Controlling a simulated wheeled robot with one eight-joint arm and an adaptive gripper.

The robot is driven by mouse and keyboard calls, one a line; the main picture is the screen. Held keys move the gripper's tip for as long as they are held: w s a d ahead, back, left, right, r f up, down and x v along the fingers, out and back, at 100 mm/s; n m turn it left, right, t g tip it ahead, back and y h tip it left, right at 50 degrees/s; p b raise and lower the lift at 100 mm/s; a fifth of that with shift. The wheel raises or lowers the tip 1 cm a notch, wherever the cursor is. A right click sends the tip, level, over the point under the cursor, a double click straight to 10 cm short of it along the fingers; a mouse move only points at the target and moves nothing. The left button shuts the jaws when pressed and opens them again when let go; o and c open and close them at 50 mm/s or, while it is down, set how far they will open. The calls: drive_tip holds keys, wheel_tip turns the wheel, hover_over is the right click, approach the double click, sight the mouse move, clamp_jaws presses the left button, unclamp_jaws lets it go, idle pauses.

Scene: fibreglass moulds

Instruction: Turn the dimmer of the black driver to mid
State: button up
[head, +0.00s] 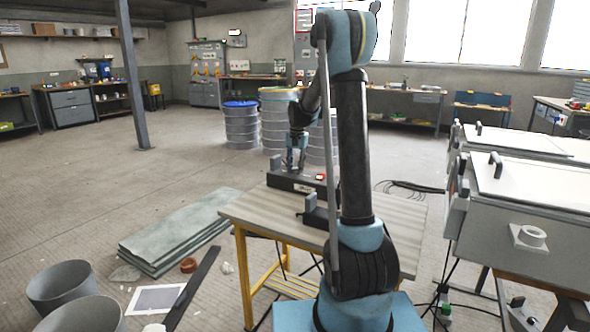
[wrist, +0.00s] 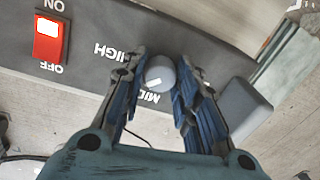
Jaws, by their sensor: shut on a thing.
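The black driver (wrist: 85,35) is a long dark box with white lettering. In the head view it lies on the wooden table (head: 245,212), partly behind my arm, as a dark box (head: 283,181). Its dimmer is a round grey knob (wrist: 159,70) with a white mark on its lower part. The mark faces the MID label (wrist: 149,97); HIGH (wrist: 117,51) is printed to its left. My gripper (wrist: 161,66) has its fingers on both sides of the knob, shut on it. My gripper also shows above the driver in the head view (head: 296,160).
A lit red ON/OFF switch (wrist: 49,40) is at the driver's left in the wrist view. A grey block (wrist: 246,105) stands close to the right finger. A second dark box (head: 317,216) lies nearer on the table. White-topped cabinets (head: 520,190) stand at right.

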drive_tip(key=n, duration=0.4)
drive_tip(key=shift+d+n, duration=0.1)
drive_tip(key=shift+n, duration=0.2)
drive_tip(key=shift+w+n, duration=0.1)
drive_tip(key=shift+n, duration=2.2)
drive_tip(key=o, duration=1.1)
drive_tip(key=shift+c, duration=0.2)
wheel_tip(320, 180, up, 12)
drive_tip(key=shift+w+d, duration=0.15)
drive_tip(key=shift+d, duration=0.2)
